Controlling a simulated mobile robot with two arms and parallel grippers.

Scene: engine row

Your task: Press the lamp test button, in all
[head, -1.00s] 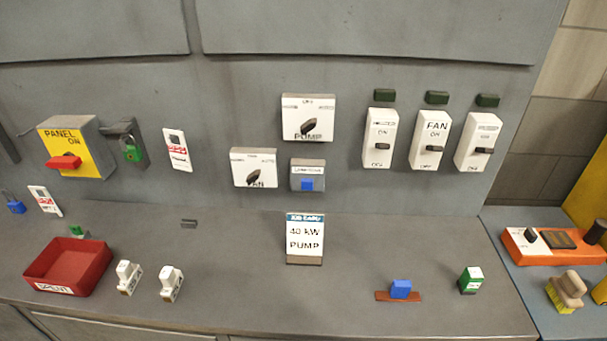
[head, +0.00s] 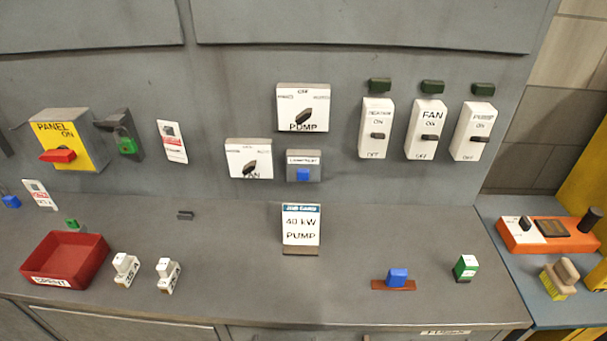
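The lamp test button is a blue button (head: 303,175) on a small grey box (head: 304,158) with a white label, whose lettering is hard to read. The box is mounted on the grey panel, below the white PUMP selector plate (head: 303,98) and right of the white FAN selector plate (head: 249,150). Three dark green lamps (head: 380,85), (head: 432,87), (head: 483,89) sit above the white HEATER (head: 376,128), FAN (head: 426,130) and PUMP (head: 473,131) switches. The lamps look dark. Neither of my grippers shows in the head view.
A job card (head: 301,225) reading 40 kW PUMP stands on the grey counter below the button. A red SPENT tray (head: 97,250), white fuses (head: 125,270) and a blue block on a brown base (head: 397,277) lie on the counter. A yellow PANEL box (head: 62,140) is at left.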

